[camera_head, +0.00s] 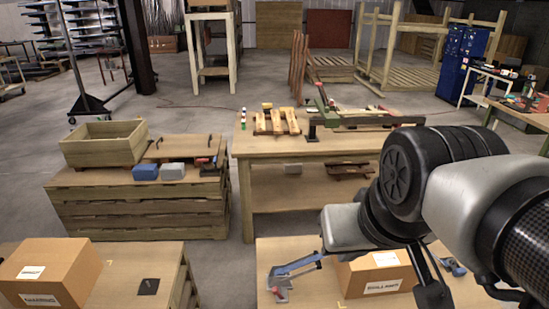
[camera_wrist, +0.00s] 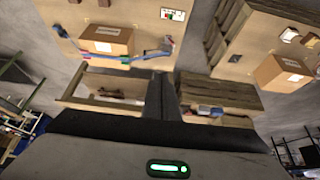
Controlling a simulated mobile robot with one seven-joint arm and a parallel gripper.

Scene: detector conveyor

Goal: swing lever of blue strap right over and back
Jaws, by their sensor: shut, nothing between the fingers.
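A cardboard box (camera_head: 375,274) stands on the near right table (camera_head: 300,249). A blue strap (camera_wrist: 118,58) runs along one side of it in the wrist view, where the box (camera_wrist: 107,40) also shows. A blue lever (camera_head: 293,268) with a red piece at its base lies left of the box in the head view; it appears right of the box in the wrist view (camera_wrist: 160,50). My gripper (camera_wrist: 162,77) is shut and empty, its fingertips apart from the lever. In the head view my arm hides part of the box and strap; the lever's exact angle is unclear.
Another cardboard box (camera_head: 45,272) and a black pad (camera_head: 148,286) are on the near left table. A wooden workbench (camera_head: 260,147) with timber parts stands beyond. A crate stack (camera_head: 140,210) carries a blue block (camera_head: 145,172). A gap separates the two near tables.

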